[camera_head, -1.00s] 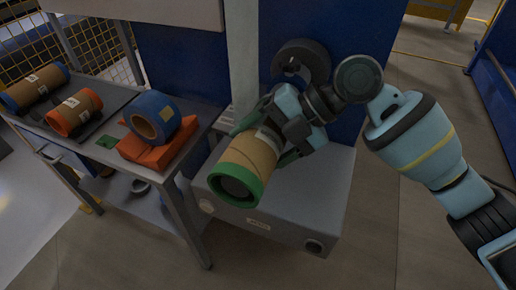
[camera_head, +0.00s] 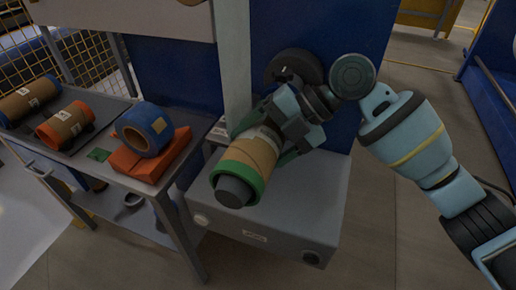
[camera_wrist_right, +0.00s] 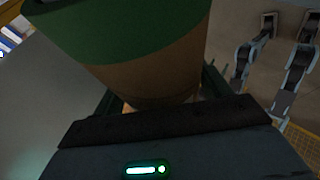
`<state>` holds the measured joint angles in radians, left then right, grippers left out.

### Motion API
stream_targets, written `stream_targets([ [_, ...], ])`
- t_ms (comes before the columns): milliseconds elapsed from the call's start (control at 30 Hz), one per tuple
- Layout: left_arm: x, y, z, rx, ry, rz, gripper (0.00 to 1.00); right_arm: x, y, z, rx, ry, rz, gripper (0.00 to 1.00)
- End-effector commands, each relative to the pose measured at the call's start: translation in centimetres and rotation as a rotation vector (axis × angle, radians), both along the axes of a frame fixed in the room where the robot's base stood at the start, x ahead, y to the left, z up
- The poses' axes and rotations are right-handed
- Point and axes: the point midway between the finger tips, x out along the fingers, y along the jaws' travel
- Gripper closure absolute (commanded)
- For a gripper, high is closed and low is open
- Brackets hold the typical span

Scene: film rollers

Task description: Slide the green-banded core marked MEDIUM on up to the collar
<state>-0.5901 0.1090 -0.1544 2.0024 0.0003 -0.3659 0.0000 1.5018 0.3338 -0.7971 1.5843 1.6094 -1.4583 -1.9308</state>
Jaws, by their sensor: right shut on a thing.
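The green-banded core (camera_head: 242,154) is a brown tube with a green band at its near end and a pale label whose text I cannot read. A dark grey shaft end (camera_head: 234,191) sticks out of its near opening, so the core is around the shaft. My right gripper (camera_head: 263,142) is shut on the core towards its far end. In the right wrist view the core (camera_wrist_right: 150,80) fills the space between the fingers. A dark round flange (camera_head: 290,66), possibly the collar, is behind the gripper; the gap to the core is hidden. My left gripper is not in view.
A grey machine housing (camera_head: 275,215) lies under the core. On the left table are a blue-banded roll (camera_head: 145,128) on an orange block (camera_head: 152,160), an orange-banded core (camera_head: 65,124) and another blue-banded core (camera_head: 30,100). A pale post (camera_head: 236,60) stands just left of the gripper.

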Motion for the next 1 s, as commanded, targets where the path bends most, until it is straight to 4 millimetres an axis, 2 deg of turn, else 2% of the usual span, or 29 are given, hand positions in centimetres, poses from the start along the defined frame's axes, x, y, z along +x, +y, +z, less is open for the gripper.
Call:
stream_targets([
  [200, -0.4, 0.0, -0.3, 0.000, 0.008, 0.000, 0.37, 0.8, -0.3, 0.1, 0.002, 0.000, -0.001, 0.56],
  [633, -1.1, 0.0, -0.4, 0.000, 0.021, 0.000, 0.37, 1.1, -0.4, 0.1, 0.001, 0.000, 0.000, 0.56],
  [1000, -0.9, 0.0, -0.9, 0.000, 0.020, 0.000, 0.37, 2.8, -1.0, 0.0, 0.002, 0.001, -0.001, 0.56],
])
